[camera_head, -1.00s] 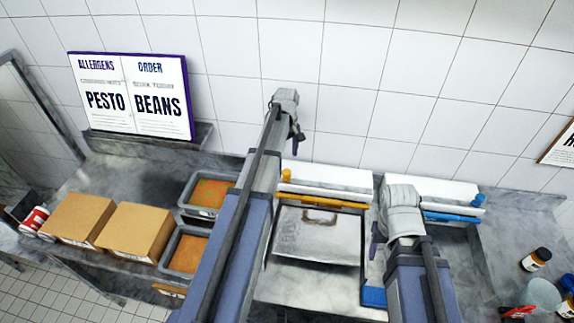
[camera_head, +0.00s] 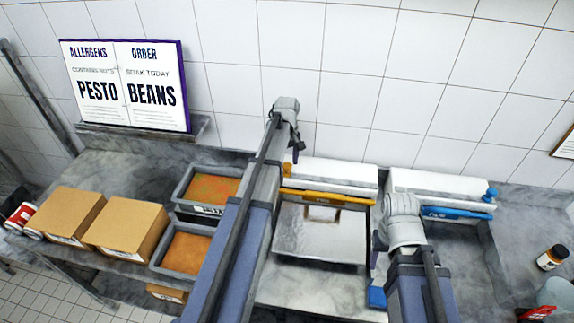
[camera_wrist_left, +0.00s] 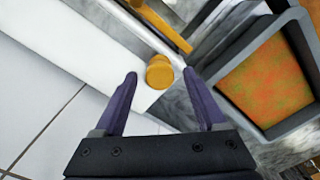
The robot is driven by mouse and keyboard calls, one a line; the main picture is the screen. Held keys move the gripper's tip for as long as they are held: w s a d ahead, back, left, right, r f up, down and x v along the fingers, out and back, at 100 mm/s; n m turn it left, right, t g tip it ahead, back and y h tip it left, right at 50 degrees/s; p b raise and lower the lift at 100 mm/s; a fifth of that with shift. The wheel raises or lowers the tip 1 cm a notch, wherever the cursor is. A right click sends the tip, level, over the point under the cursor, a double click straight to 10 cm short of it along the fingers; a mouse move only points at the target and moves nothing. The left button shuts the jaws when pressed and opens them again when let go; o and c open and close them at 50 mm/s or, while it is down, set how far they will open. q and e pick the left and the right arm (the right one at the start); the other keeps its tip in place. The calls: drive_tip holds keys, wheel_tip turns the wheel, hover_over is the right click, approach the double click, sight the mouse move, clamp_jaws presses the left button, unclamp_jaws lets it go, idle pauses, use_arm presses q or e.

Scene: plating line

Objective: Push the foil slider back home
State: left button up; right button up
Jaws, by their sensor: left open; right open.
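An orange slider knob (camera_head: 287,170) stands at the left end of a white dispenser (camera_head: 330,175) with an orange front bar (camera_head: 325,198). Below the bar lies a shiny silver sheet (camera_head: 320,235), which looks like foil. My left gripper (camera_head: 296,150) is open just above the knob. In the left wrist view, the open fingers (camera_wrist_left: 160,76) sit on either side of the orange knob (camera_wrist_left: 159,74), which shows at the fingertips, apparently ungripped. My right gripper (camera_head: 379,243) is open, low beside the right end of the silver sheet, partly hidden by its wrist.
A second white dispenser (camera_head: 440,183) with a blue bar (camera_head: 455,213) and blue knob (camera_head: 491,193) stands to the right. Trays of orange food (camera_head: 186,252) and cardboard boxes (camera_head: 125,229) fill the left counter. A tiled wall is close behind.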

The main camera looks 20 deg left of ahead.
use_arm(q)
clamp_jaws()
idle(0.5)
idle(0.8)
